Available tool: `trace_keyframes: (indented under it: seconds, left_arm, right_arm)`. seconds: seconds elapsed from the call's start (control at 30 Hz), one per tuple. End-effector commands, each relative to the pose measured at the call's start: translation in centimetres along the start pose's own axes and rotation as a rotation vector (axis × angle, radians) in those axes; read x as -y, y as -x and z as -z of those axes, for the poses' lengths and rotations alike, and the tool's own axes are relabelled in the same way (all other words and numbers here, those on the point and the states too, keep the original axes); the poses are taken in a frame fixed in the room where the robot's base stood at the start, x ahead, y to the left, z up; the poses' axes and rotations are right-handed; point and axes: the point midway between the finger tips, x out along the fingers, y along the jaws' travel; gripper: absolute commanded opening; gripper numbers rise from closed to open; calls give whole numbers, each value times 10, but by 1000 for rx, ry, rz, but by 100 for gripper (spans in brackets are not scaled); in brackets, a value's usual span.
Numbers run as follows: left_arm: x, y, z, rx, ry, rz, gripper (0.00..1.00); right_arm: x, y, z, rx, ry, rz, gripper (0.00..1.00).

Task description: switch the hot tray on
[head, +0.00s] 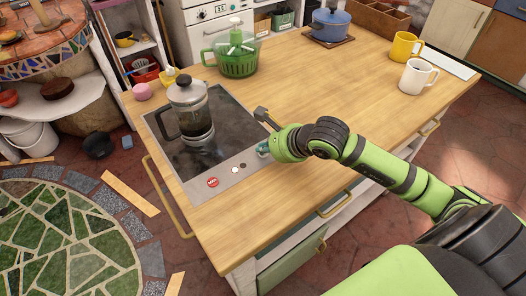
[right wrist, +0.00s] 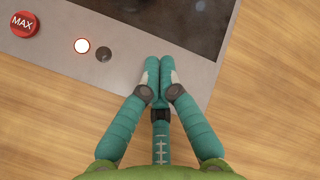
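The hot tray (head: 222,179) is a dark glass plate with a grey metal border on the wooden counter. On its front border are a red MAX button (head: 212,182), a white round spot (head: 235,169) and a small dark round spot (head: 243,165). The right wrist view also shows the red MAX button (right wrist: 23,23), the white spot (right wrist: 82,46) and the dark spot (right wrist: 103,54). My right gripper (head: 263,149) is shut and empty, its teal fingertips (right wrist: 159,66) together over the border, right of the dark spot. Contact cannot be told. My left gripper is not in view.
A French press (head: 192,110) stands on the tray's glass. A green salad spinner (head: 236,55), a blue pot (head: 330,22), a yellow mug (head: 404,47) and a white mug (head: 416,77) stand farther back. The counter right of the tray is mostly clear.

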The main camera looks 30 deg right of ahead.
Motion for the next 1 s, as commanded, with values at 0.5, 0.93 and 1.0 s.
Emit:
trace_keyframes:
  seconds: [0.5,0.93,1.0]
  left_arm:
    - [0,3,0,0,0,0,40]
    - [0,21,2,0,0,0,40]
    - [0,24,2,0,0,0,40]
  right_arm:
    - [6,8,-6,1,0,1,0]
    - [25,34,-25,2,1,2,0]
    - [28,39,-28,1,1,2,0]
